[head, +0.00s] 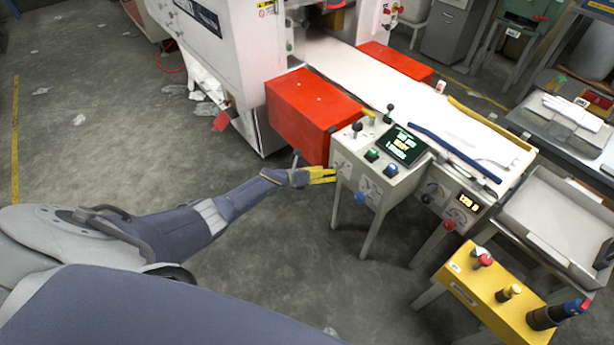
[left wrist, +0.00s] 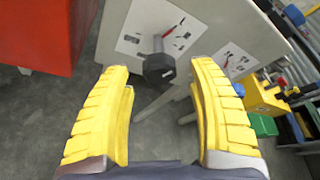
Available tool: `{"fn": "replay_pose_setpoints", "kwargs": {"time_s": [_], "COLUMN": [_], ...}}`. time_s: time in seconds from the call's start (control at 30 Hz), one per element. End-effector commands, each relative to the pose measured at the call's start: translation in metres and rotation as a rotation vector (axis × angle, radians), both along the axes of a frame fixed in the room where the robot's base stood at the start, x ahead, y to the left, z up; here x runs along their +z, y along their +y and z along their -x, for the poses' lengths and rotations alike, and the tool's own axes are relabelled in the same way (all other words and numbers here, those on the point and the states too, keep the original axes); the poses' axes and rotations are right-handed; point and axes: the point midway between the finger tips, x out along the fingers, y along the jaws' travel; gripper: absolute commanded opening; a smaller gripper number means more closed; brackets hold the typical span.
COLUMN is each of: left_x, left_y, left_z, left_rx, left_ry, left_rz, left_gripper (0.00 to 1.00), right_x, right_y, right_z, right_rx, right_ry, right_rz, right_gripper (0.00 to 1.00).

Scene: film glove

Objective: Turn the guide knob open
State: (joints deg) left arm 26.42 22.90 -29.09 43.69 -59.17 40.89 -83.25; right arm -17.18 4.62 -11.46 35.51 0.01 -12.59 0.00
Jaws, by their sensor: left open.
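A black, many-sided knob (left wrist: 158,68) stands out on a short stem from a labelled face of the white control cabinet (head: 378,215) in the left wrist view. It looks like the guide knob; I cannot make it out clearly in the head view. My left gripper (head: 333,174) has yellow fingers and is open at the cabinet's left side. In the left wrist view the fingers spread to either side of the knob, with gaps on both sides. I cannot tell how far the knob is from the fingertips. My right gripper is not in view.
A red box (head: 305,112) stands just behind my left gripper. The cabinet top carries a screen (head: 402,146) and several knobs; a blue knob (head: 360,197) sits on its front. A yellow control box (head: 490,295) stands at lower right. The floor at left is mostly clear.

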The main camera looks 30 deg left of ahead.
Motion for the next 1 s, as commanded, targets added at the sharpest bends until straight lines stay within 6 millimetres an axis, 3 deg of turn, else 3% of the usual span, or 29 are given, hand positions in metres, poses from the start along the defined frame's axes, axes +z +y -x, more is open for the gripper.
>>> {"fn": "replay_pose_setpoints", "kwargs": {"time_s": [0.5, 1.0], "left_x": [0.021, 0.028], "left_y": [0.044, 0.055], "left_z": [0.055, 0.068], "left_rx": [0.000, 0.000], "left_ry": [0.002, 0.002], "left_rz": [-0.001, -0.001], "left_gripper": [0.59, 0.59], "right_x": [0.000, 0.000], "right_y": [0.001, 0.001], "right_z": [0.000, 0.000], "right_rx": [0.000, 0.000], "right_ry": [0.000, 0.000], "right_rz": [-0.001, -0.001], "right_gripper": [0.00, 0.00]}}
